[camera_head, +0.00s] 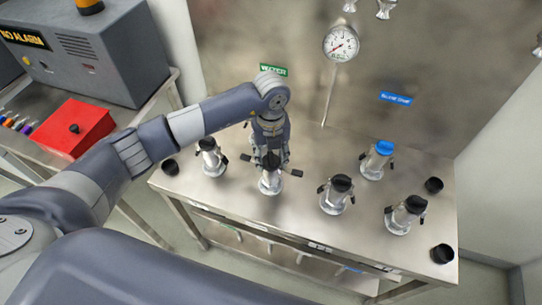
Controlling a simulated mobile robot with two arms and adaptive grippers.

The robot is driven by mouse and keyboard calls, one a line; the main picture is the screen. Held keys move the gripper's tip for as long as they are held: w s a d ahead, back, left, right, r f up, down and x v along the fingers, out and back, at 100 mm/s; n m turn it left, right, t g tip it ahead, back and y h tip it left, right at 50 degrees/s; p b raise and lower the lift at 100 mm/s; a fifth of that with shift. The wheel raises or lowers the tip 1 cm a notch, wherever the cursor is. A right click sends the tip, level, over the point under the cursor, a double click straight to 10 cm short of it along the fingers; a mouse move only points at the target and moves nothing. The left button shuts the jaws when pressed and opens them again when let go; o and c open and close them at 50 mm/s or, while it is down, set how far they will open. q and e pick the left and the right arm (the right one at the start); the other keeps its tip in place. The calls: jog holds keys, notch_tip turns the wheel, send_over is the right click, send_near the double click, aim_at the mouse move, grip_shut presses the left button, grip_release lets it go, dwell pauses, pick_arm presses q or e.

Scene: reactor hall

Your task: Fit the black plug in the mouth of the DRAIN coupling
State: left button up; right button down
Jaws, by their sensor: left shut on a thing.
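My left gripper (270,150) points down over a silver coupling (269,184) near the middle of the steel bench. It is shut on a small black thing, seemingly the black plug (271,161), at the coupling's mouth. The fingers partly hide the plug, and I cannot tell whether it is seated or just above the mouth. This coupling's two dark levers stick out sideways. No DRAIN label is readable, so I cannot confirm which coupling this is. My right gripper is not in view.
Other couplings stand at left (211,163), centre right (334,202), back right with a blue cap (384,147), and front right (398,222). A gauge (341,44) stands behind.

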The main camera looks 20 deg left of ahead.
pick_arm(q)
jog(key=shift+f, duration=0.1)
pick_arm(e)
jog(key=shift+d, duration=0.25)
pick_arm(q)
jog(key=o, duration=1.1)
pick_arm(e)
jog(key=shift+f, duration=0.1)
